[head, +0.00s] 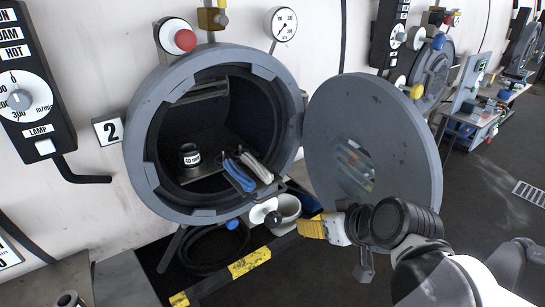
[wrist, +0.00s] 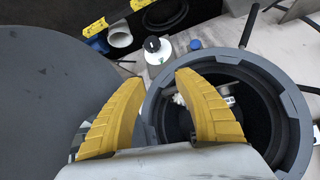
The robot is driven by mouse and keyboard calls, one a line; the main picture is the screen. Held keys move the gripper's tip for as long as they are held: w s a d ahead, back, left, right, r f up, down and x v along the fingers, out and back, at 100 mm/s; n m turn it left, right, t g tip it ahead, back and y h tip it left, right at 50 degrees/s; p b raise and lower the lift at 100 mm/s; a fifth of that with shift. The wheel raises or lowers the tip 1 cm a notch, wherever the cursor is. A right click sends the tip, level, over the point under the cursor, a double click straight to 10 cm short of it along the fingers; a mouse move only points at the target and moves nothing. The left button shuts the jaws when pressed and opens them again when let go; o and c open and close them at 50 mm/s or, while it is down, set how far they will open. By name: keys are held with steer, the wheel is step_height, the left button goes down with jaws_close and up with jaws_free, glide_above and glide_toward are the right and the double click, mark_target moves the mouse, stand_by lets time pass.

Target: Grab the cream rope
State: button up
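The cream rope (head: 257,167) lies at the front of the round vessel's opening (head: 140,135), on a small ledge in the head view. A blue rope (head: 239,175) lies just to its left, close alongside.
The open round door (head: 375,125) stands right of the opening, above my gripper. A black labelled pot (head: 190,155) sits inside the vessel, left of the ropes. A white bottle (wrist: 157,51) stands near the rim. A yellow-black bar (head: 249,263) runs low in front.

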mark_target(271, 177)
steer(key=w+a+r+n+t+y+p, duration=0.2)
steer(key=w+a+r+n+y+p, duration=0.15)
steer(key=w, duration=0.65)
steer(key=shift+m, duration=0.25)
steer(key=b+x, duration=0.2)
steer(key=x, duration=0.3)
steer(key=b+x, duration=0.2)
steer(key=x, duration=0.4)
steer(key=shift+s+a+b, duration=0.1)
steer(key=shift+a+b, duration=0.3)
steer(key=shift+r+t, duration=0.15)
steer(key=shift+t, duration=0.15)
jaws_close()
